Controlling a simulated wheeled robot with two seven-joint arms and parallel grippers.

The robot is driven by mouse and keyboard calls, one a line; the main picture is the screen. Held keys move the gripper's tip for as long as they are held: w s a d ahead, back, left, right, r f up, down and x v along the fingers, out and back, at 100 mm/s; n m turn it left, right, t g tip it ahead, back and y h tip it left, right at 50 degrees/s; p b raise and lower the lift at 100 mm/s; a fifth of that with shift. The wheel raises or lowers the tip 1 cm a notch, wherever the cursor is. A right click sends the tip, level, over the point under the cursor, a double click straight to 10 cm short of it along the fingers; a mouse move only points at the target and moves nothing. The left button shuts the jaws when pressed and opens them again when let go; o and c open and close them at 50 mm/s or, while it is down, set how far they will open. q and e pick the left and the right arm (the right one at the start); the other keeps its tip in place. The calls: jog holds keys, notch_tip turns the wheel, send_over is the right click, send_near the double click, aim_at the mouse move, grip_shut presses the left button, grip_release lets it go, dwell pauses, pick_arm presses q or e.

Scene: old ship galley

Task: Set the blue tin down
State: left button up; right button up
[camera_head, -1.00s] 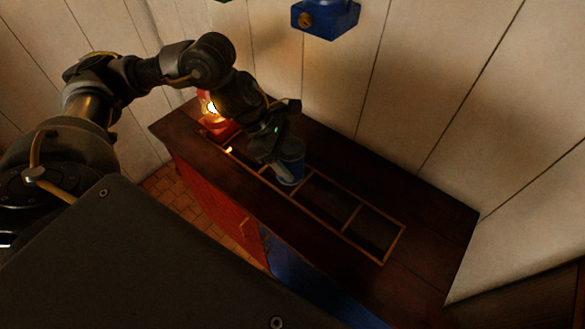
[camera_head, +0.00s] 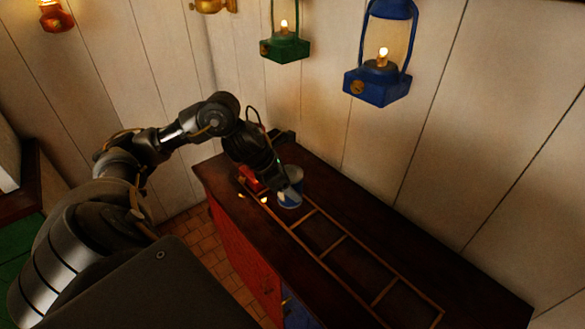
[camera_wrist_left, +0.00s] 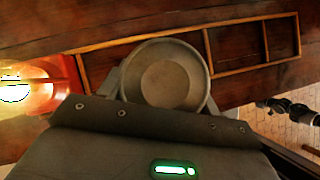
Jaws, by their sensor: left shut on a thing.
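I cannot tell whether the tin's base touches the counter. A dark arm, perhaps mine, shows small at the right of the wrist view.
A lit red lantern (camera_head: 250,179) stands close left of the tin; its glow shows in the wrist view (camera_wrist_left: 62,88). Green (camera_head: 285,47) and blue (camera_head: 378,86) lanterns hang along the plank wall. The counter top (camera_head: 440,262) right of the rack is clear.

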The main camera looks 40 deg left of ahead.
pick_arm(q)
jog(key=w+a+f, duration=0.1)
jog(key=f, duration=0.1)
jog(key=w+a+f, duration=0.2)
jog(key=w+a+f+p, duration=0.1)
jog(key=a+f, duration=0.1)
jog(key=shift+w+a+f, duration=0.15)
jog(key=shift+w+a, duration=0.05)
jog(key=shift+w+a+f+p, duration=0.15)
jog(key=shift+f+p, duration=0.65)
jog(key=shift+f, duration=0.95)
jog(key=shift+f, duration=0.2)
jog(key=o, duration=1.3)
